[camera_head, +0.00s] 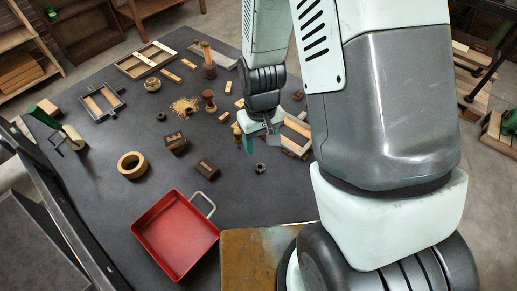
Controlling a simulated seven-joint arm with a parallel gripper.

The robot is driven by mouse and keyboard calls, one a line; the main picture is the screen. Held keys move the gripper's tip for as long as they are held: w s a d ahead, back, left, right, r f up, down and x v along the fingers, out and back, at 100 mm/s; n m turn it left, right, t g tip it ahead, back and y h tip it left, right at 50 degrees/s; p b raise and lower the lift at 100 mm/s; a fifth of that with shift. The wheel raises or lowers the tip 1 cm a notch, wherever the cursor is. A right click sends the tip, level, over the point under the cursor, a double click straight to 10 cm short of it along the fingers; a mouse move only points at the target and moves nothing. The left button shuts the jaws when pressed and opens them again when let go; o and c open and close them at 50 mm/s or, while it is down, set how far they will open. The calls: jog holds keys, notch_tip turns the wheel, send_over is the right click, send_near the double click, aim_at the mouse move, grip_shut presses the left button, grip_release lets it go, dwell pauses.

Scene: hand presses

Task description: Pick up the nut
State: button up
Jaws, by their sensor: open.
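A small dark nut (260,168) lies flat on the dark table top (110,190), right of the table's middle. A similar small dark piece (161,116) lies farther left; it is too small to tell whether it is also a nut. My gripper (260,143) points down over the table, just beyond the nut in the picture. Its jaws are open, and nothing shows between them. The nut is apart from the fingers and fully visible. The exact height of the fingertips above the table is hard to tell.
A red tray (176,262) with a metal handle stands in front. Dark blocks (207,169) and a tan ring (131,165) lie to the left. A wooden frame (296,136) is close behind my gripper's right side. Presses and wooden pieces crowd the back.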

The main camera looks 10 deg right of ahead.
aim_at(261, 168)
jog(key=f, duration=1)
jog(key=shift+s+f, duration=0.3)
jog(key=shift+f, duration=0.05)
grip_shut()
